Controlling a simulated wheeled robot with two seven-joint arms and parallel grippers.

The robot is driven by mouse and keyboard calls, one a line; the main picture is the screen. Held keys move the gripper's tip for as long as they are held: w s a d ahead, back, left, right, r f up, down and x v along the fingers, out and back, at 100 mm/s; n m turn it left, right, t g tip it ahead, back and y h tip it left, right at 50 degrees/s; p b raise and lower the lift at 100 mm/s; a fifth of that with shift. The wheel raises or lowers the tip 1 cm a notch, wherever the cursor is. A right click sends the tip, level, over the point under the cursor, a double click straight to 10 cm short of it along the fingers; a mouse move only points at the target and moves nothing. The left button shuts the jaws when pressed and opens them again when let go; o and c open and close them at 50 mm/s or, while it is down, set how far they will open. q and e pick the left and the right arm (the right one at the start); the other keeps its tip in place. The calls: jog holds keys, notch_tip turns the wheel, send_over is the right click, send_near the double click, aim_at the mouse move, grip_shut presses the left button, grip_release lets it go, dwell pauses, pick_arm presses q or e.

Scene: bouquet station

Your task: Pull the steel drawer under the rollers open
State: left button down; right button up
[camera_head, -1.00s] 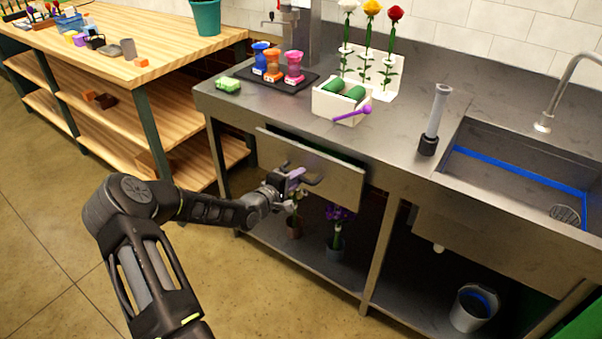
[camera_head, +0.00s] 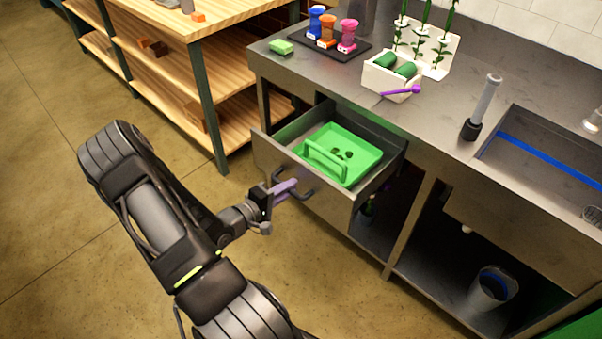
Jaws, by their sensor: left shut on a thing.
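The steel drawer (camera_head: 378,183) stands well open under the counter. A green tray (camera_head: 372,165) with a handle and small dark items lies inside it. The dark bar handle (camera_head: 306,193) is on the drawer's front. My left gripper (camera_head: 287,190), with purple fingers, is shut on this handle; the fingers partly cover it. The white roller box (camera_head: 392,76) with green rollers stands on the counter above the drawer, a purple crank (camera_head: 402,91) at its front. My right gripper is not in view.
A sink is at right, a bucket (camera_head: 491,288) below. A wooden shelf table (camera_head: 200,20) stands left. The floor in front is open.

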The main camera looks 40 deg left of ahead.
pick_arm(q)
jog(key=shift+s, duration=0.65)
jog(key=c, duration=1.4)
grip_release()
jog(key=v, duration=0.8)
jog(key=shift+w, duration=0.1)
